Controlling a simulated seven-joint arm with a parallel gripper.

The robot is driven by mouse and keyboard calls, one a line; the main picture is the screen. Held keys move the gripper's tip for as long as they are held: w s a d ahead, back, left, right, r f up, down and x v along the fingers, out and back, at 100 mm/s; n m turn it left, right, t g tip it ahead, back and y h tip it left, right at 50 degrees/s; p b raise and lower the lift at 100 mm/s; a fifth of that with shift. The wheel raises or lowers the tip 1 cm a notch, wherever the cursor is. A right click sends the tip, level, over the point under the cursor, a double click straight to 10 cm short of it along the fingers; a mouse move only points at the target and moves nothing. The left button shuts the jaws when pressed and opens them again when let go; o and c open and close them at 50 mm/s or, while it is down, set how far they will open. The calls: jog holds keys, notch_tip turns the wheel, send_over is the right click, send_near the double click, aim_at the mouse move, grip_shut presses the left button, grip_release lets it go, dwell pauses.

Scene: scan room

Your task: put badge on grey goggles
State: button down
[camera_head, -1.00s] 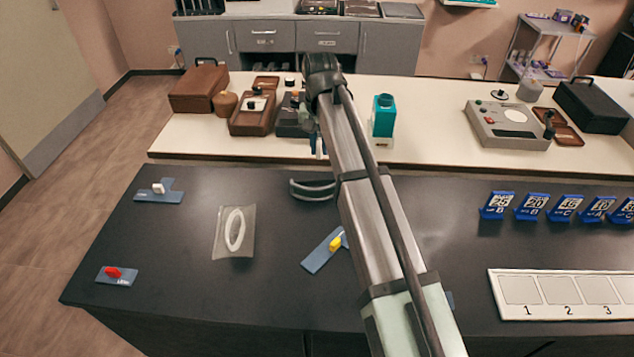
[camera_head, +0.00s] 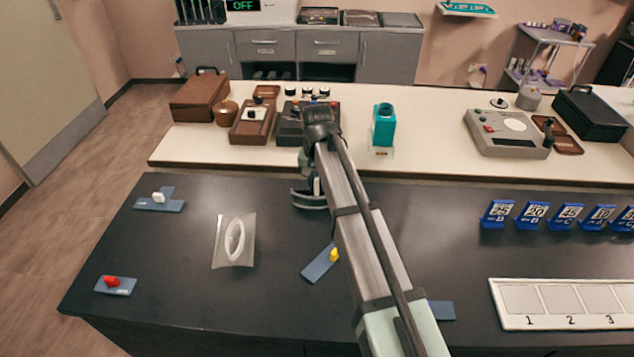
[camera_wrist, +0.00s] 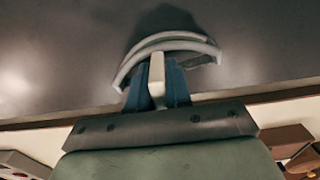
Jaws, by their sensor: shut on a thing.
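The grey goggles (camera_head: 306,203) lie on the dark counter just below my gripper (camera_head: 314,184) in the head view. In the wrist view they are a pale grey curved band (camera_wrist: 198,44) just beyond my fingertips. My gripper (camera_wrist: 157,80) has blue fingers shut on a narrow, off-white upright piece, which I take to be the badge (camera_wrist: 157,72). The badge overlaps the near rim of the goggles in the wrist view. I cannot tell whether it touches them. The badge's face is not visible, and the head view does not show it clearly.
Blue plates with a white (camera_head: 159,199), a red (camera_head: 115,286) and a yellow knob (camera_head: 322,262) lie around. Blue numbered stands (camera_head: 497,214) and a white numbered tray (camera_head: 560,318) are right. A cream bench (camera_head: 430,150) stands behind.

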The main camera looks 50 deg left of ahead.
aim_at(317, 175)
jog(key=shift+f, duration=0.15)
jog(key=c, duration=1.1)
grip_release()
jog(key=shift+o, duration=0.2)
notch_tip(317, 175, up, 12)
jog(key=shift+r, duration=0.15)
